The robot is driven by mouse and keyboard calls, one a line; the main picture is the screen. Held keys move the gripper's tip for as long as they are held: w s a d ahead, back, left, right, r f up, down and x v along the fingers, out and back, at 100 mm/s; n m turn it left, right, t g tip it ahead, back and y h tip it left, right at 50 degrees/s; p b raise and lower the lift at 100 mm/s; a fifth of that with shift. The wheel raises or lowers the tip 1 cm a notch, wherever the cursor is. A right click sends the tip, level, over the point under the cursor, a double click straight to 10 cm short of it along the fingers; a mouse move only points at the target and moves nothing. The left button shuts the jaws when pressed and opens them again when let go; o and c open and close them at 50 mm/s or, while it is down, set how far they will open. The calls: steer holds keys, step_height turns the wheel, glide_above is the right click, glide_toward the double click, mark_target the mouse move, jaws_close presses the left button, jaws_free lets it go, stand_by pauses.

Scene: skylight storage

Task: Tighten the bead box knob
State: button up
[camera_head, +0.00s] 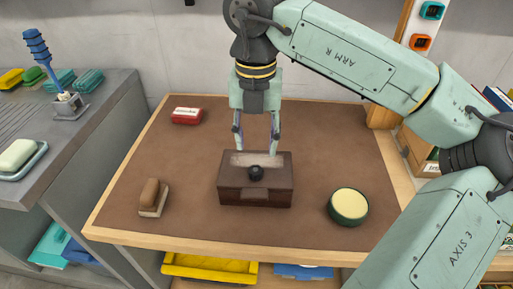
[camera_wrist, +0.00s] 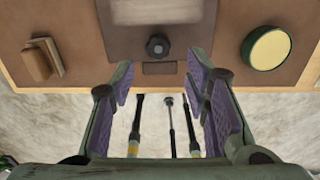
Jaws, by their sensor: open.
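The bead box (camera_head: 230,196) is a dark brown box near the middle of the brown work surface. Its black, lobed knob (camera_head: 256,173) stands on the top, in front of a pale panel. In the wrist view the knob (camera_wrist: 157,46) shows beyond the fingers, roughly centred between them, and the box top (camera_wrist: 117,45) lies around it. My gripper (camera_head: 256,149) points down with its fingers apart and empty, above or just behind the box's back edge. In the wrist view my gripper (camera_wrist: 160,75) shows purple finger pads, clear of the knob.
A wooden brush (camera_head: 150,197) lies left of the box, a round green tin with a cream top (camera_head: 348,206) right of it. A red packet (camera_head: 187,116) lies at the back left. A wooden post (camera_head: 388,70) stands at the back right. The surface around the box is clear.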

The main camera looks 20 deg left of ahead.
mark_target(255, 169)
steer(key=shift+a+f+b, duration=0.1)
steer(key=shift+f+b, duration=1.7)
steer(key=shift+f, duration=1.8)
steer(key=shift+s+f+b, duration=0.1)
steer(key=shift+f+b, duration=0.1)
steer(key=shift+b, duration=0.2)
steer(key=shift+c, duration=0.5)
steer(key=c, duration=0.7)
steer(key=m+b, duration=0.2)
steer(key=m, duration=0.1)
steer(key=shift+f, duration=0.25)
steer(key=shift+c, duration=0.2)
steer(key=m+b, duration=0.2)
steer(key=m, duration=0.2)
steer(key=shift+m, duration=0.4)
steer(key=m+b, duration=0.2)
steer(key=m, duration=0.2)
steer(key=shift+r+m, duration=0.3)
steer(key=shift+m, duration=0.6)
steer(key=o, duration=0.8)
